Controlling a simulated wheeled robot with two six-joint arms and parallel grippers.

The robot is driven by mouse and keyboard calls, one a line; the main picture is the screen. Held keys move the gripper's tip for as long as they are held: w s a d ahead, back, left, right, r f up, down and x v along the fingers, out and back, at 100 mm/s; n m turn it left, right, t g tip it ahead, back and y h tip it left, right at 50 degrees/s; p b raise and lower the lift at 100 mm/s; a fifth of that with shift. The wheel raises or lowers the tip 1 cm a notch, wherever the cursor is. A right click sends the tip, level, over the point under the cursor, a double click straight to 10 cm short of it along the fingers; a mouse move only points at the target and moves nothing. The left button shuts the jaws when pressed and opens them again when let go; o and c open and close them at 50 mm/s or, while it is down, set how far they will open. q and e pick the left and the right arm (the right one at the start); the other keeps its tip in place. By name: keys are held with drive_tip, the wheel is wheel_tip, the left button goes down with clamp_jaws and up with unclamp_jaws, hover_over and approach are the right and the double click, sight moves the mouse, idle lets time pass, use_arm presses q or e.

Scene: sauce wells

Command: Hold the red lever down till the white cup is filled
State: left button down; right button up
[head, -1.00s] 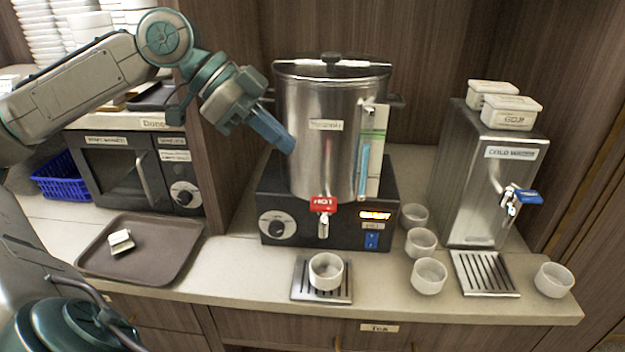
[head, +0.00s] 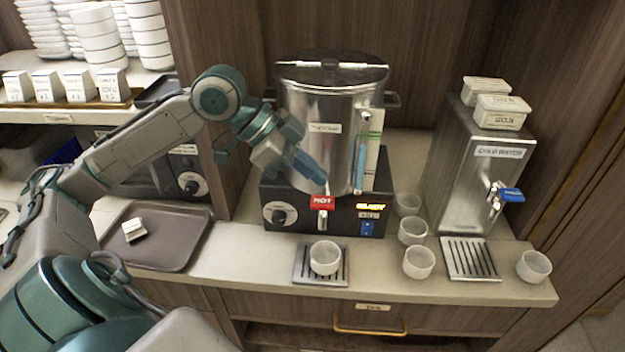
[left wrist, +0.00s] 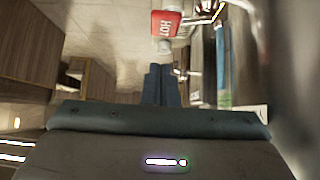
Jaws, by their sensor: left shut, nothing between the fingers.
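The red lever (head: 322,203), marked HOT, sits on the tap at the front of a steel urn (head: 322,105). It also shows in the left wrist view (left wrist: 166,24), just beyond my fingertips. The white cup (head: 325,258) stands upright on the drip tray (head: 302,262) below the tap; how full it is I cannot tell. My left gripper (head: 320,178) is shut and empty, its blue fingers angled down just above the lever. A gap to the lever shows in the left wrist view (left wrist: 160,80). My right gripper is out of view.
Several white cups (head: 418,262) stand to the right. A cold-water dispenser (head: 490,180) with a blue lever is further right. A brown tray (head: 170,255) with a small white block lies at left. A microwave (head: 190,160) stands behind my left arm.

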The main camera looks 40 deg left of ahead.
sight(329, 202)
use_arm(q)
wheel_tip(329, 202, down, 2)
drive_tip(key=shift+f, duration=1)
